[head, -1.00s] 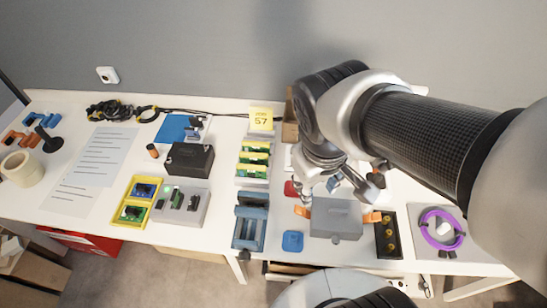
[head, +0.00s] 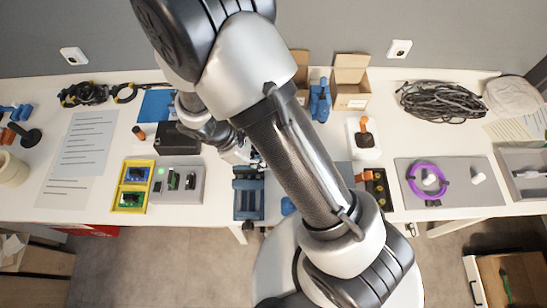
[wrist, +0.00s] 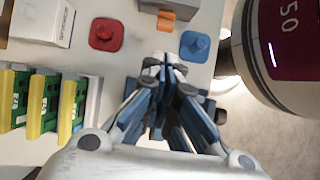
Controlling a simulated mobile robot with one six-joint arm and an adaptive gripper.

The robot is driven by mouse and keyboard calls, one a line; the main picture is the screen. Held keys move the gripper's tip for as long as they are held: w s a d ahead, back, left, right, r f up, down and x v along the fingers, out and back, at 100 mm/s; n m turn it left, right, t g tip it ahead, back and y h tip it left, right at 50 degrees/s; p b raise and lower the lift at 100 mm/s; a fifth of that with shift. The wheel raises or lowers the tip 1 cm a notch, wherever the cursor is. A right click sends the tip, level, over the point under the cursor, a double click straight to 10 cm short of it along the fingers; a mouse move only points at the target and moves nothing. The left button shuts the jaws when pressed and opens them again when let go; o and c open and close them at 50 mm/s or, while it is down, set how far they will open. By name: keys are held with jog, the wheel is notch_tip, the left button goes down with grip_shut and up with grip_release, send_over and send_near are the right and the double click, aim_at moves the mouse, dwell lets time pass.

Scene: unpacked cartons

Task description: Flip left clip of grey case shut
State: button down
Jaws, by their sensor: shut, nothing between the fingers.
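The grey case (head: 343,172) is mostly hidden behind my arm in the head view. Its orange right clip (head: 364,176) shows beside the arm. In the wrist view the case (wrist: 198,8) is at the top edge, with its orange left clip (wrist: 166,23) sticking out towards my gripper. I cannot tell the clip's exact angle. My gripper (wrist: 165,60) has its fingertips together and empty, a short way from the left clip and not touching it. In the head view the gripper (head: 256,163) is left of the case, by the blue clamp.
A red knobbed piece (wrist: 106,33) and a blue one (wrist: 195,45) lie either side of the space before the clip. The blue clamp (head: 249,200) is near my gripper. Green boards (wrist: 38,103) stand in a rack. A tray with a purple ring (head: 412,180) lies to the right.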

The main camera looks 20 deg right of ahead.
jog(key=shift+a+f, duration=0.1)
jog(key=shift+f, duration=0.35)
jog(key=shift+f, duration=0.1)
jog(key=b+x, duration=0.3)
jog(key=x, duration=0.7)
jog(key=shift+b, duration=0.4)
jog(key=shift+r, duration=0.2)
